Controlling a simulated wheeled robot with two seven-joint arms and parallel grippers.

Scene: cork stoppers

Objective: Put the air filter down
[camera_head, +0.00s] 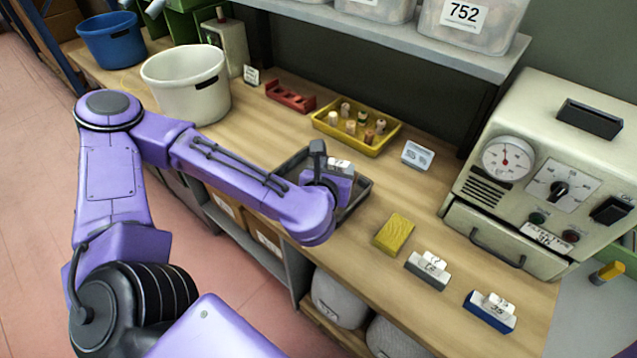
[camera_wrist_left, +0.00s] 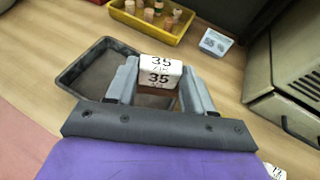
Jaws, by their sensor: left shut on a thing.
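The air filter (camera_wrist_left: 160,72) is a small block with a white top marked 35, with brown below it in the left wrist view. My left gripper (camera_wrist_left: 162,88) is shut on it, one grey finger on each side. In the head view the white top of the air filter (camera_head: 340,165) shows just beyond my left gripper (camera_head: 330,172). Both are over the dark grey tray (camera_head: 362,190), whose empty left part shows in the left wrist view (camera_wrist_left: 75,75). I cannot tell whether the air filter touches the tray floor. My right gripper is out of view.
A yellow tray of corks (camera_head: 385,145) and a red rack (camera_head: 290,96) stand behind. A yellow block (camera_head: 394,233), a grey block (camera_head: 428,275) and a blue block (camera_head: 490,317) lie right of the tray. A cream machine (camera_head: 540,180) stands right; a white bucket (camera_head: 185,90), left.

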